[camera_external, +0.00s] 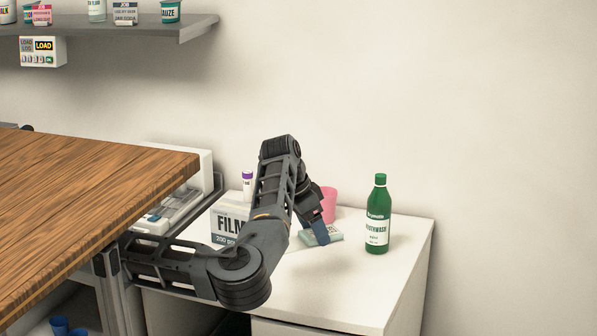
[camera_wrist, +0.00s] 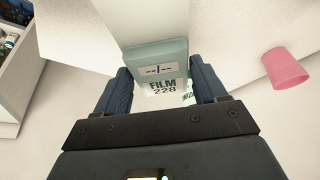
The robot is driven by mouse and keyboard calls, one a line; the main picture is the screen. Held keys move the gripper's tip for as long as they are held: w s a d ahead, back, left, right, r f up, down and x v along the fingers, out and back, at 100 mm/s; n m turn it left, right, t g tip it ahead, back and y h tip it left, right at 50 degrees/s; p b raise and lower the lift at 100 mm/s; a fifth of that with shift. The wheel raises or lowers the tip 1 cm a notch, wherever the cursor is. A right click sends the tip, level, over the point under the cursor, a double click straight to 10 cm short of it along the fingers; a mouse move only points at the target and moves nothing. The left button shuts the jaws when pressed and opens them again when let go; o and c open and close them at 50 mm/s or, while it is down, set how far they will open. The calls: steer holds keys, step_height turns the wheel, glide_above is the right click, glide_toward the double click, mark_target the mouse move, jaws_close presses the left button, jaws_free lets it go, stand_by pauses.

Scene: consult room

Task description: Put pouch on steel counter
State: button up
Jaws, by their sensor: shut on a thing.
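The pouch is a flat, pale teal packet (camera_external: 328,238) with a label, seen low over the white cabinet top. My gripper (camera_external: 322,232) reaches down from the bent arm and is shut on it. In the wrist view, the pouch (camera_wrist: 155,52) sits between the two dark fingers of my gripper (camera_wrist: 160,92). The external view does not clearly show whether the pouch touches the cabinet top. I cannot pick out a surface that is plainly a steel counter.
A wooden tabletop (camera_external: 80,195) stands left. A grey wall shelf (camera_external: 110,27) holds several items.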

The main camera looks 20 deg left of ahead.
glide_above(308, 258)
steer(key=s, duration=0.1)
steer(key=f, duration=0.4)
steer(key=a+f, duration=0.1)
steer(key=shift+f, duration=0.4)
steer(key=shift+f+b, duration=0.45)
steer(key=shift+f, duration=1.55)
steer(key=shift+f, duration=0.2)
steer(key=o, duration=1)
steer(key=shift+o, duration=0.2)
steer(key=shift+r, duration=0.1)
steer(key=shift+s+r, duration=0.1)
steer(key=shift+r, duration=0.45)
steer(key=shift+o, duration=0.3)
steer(key=p+v, duration=0.1)
steer(key=v, duration=1)
